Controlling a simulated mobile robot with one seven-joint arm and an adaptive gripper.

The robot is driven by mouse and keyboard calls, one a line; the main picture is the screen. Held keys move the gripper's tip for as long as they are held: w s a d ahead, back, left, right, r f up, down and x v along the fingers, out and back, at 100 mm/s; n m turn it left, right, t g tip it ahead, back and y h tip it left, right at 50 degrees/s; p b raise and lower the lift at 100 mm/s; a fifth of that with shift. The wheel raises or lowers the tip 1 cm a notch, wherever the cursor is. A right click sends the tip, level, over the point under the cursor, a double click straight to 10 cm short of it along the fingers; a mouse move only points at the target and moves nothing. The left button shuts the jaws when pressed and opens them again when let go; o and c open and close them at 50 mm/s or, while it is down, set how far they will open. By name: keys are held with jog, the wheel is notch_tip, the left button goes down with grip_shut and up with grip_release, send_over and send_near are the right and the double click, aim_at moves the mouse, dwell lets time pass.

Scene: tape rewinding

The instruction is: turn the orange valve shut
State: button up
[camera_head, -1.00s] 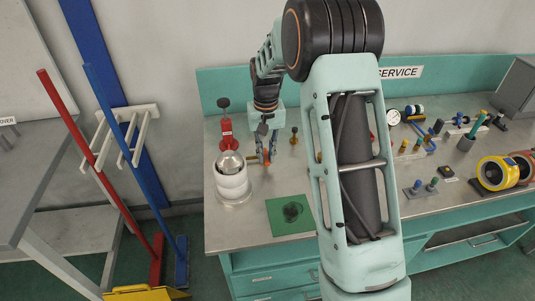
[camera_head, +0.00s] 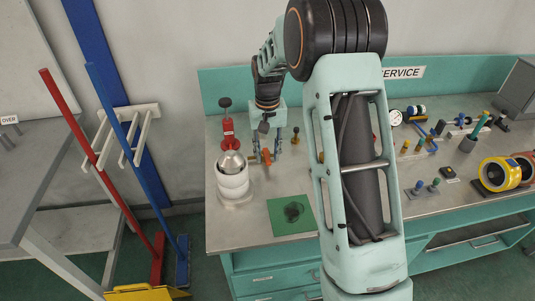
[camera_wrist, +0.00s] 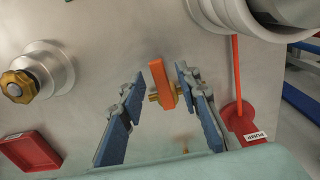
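The orange valve handle (camera_head: 266,157) stands on the bench just right of a white cylindrical vessel. In the wrist view the handle (camera_wrist: 160,82) is an upright orange bar on a small brass stem. My gripper (camera_head: 266,147) points down over the valve. In the wrist view my gripper (camera_wrist: 160,74) is open, with one blue-padded finger on each side of the handle. Gaps show on both sides, the right one narrower, so the fingers look apart from the handle. How deep the handle sits between them is hard to tell.
The white vessel (camera_head: 233,185) with a metal dome stands close left of the valve. A red pump (camera_head: 228,132) is behind it. A green mat (camera_head: 279,222) lies in front. Gauges and fittings fill the bench's right side. My arm hides the bench middle.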

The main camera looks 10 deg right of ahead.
aim_at(267, 159)
notch_tip(267, 159, up, 12)
jog(key=shift+f, duration=0.25)
jog(key=shift+r, duration=0.1)
